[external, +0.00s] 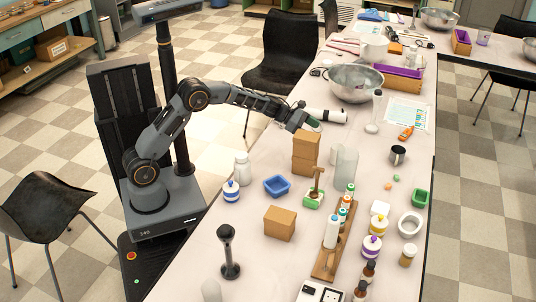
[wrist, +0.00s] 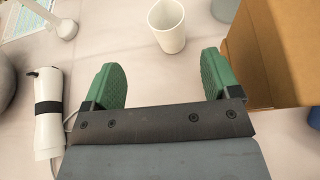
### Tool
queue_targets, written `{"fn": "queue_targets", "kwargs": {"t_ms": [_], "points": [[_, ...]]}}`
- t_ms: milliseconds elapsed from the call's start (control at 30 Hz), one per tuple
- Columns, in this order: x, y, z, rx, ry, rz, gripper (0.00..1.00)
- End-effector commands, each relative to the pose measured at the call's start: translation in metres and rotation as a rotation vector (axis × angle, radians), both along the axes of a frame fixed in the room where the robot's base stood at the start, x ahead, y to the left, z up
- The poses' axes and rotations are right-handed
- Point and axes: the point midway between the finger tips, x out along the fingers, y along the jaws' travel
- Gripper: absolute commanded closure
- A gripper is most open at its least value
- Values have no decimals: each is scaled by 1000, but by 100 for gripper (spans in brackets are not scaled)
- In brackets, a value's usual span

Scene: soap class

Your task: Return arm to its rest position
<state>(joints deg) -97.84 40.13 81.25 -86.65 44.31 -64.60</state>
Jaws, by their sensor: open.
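My arm (external: 184,108) reaches out over the table from my base at the left in the external view. My gripper (external: 312,124) is at its end, above the table, beside the stacked cardboard boxes. In the wrist view my gripper (wrist: 160,82) shows two green fingers spread apart with nothing between them. A white cup (wrist: 168,27) stands on the table beyond the fingertips. A cardboard box (wrist: 272,50) is close to the right finger; I cannot tell whether they touch.
The stacked boxes (external: 305,152) stand just in front of my gripper. A white cylindrical tool (external: 325,116) with a black band lies behind it; it also shows at the left in the wrist view (wrist: 48,125). A metal bowl (external: 356,84) is farther back. A black chair (external: 282,55) stands beyond the table's left edge.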

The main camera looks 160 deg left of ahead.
Motion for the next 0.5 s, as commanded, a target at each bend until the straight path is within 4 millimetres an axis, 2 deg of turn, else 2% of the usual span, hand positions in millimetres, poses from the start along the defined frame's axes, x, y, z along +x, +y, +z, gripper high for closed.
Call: {"fn": "queue_targets", "kwargs": {"t_ms": [167, 300, 400, 467, 500], "points": [[-21, -10, 20, 109, 345, 80, 17], [-50, -31, 36, 168, 727, 128, 17], [-64, -51, 52, 191, 990, 120, 17], [-56, -67, 71, 226, 1159, 66, 17], [-41, -76, 80, 266, 1243, 5, 17]]}}
